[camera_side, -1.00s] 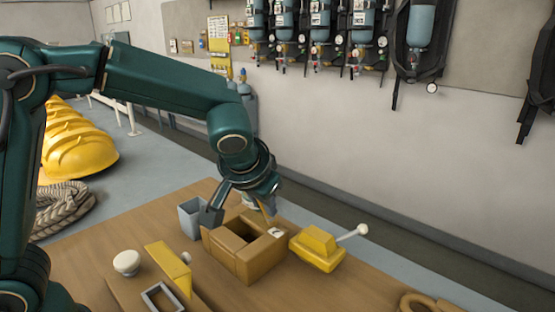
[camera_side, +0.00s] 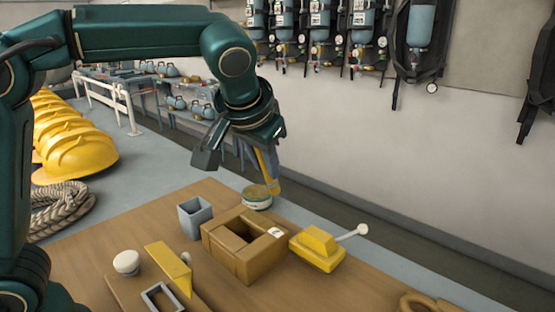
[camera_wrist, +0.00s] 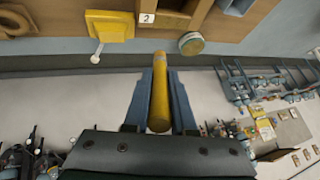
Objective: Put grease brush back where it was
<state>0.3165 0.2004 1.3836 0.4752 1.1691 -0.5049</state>
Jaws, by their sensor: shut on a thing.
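The grease brush, seen as a yellow rod (camera_wrist: 159,95), is between the two fingers of my gripper (camera_wrist: 160,82) in the wrist view. In the side view my gripper (camera_side: 267,160) is shut on the brush (camera_side: 272,181) and holds it in the air, tilted, with its lower end near a round tin (camera_side: 257,198). I cannot tell whether they touch. The brush's bristles are not clear in either view. A wooden box (camera_side: 225,259) with open compartments stands in front of the tin, with a small numbered label on its rim.
A grey open cup (camera_side: 194,219) stands left of the box. A yellow block with a white-knobbed lever (camera_side: 318,248) stands right of it. A white round knob (camera_side: 126,263) and a yellow wedge (camera_side: 168,266) are at the front left.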

